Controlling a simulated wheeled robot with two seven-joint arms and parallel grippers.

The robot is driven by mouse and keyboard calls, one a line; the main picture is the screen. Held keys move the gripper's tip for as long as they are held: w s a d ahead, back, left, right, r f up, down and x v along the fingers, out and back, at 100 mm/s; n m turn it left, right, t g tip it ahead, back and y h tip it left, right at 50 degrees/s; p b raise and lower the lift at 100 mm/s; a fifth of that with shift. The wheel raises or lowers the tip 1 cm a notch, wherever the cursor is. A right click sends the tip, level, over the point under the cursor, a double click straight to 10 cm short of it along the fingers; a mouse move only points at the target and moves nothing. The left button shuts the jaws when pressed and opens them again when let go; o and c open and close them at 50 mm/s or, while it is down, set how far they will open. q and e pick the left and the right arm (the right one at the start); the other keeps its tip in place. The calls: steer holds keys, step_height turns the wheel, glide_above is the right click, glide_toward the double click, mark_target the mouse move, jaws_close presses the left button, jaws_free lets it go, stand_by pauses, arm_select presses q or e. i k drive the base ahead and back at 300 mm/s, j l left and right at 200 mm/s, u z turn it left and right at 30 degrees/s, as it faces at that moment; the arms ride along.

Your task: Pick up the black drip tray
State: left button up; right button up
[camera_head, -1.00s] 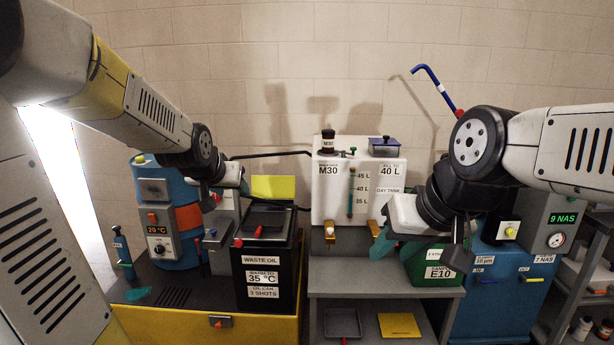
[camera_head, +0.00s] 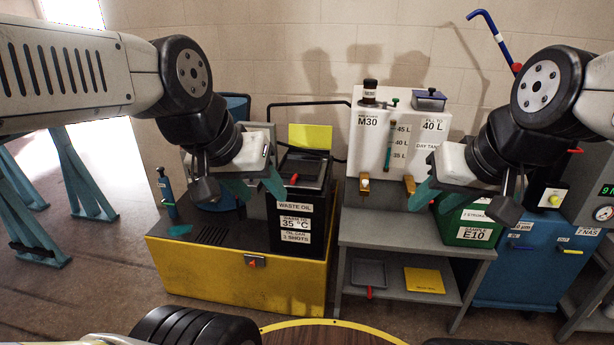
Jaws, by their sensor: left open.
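A dark flat tray-like piece with a red handle (camera_head: 305,168) lies on top of the black waste oil bin (camera_head: 299,235). A second dark grey tray (camera_head: 369,273) with a red handle lies on the lower shelf of the grey stand; I cannot tell for sure which is the drip tray. My left gripper (camera_head: 256,187) is open and empty, its teal fingers beside the bin's upper left side.
A yellow plate (camera_head: 424,280) lies beside the grey tray on the shelf. The white M30 tank (camera_head: 372,150) and green E10 container (camera_head: 468,229) stand above. A yellow-sided platform (camera_head: 200,272) carries the bin.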

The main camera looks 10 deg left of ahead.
mark_target(294, 167)
steer(key=i+j+u, duration=0.45)
steer(key=i+j, duration=0.35)
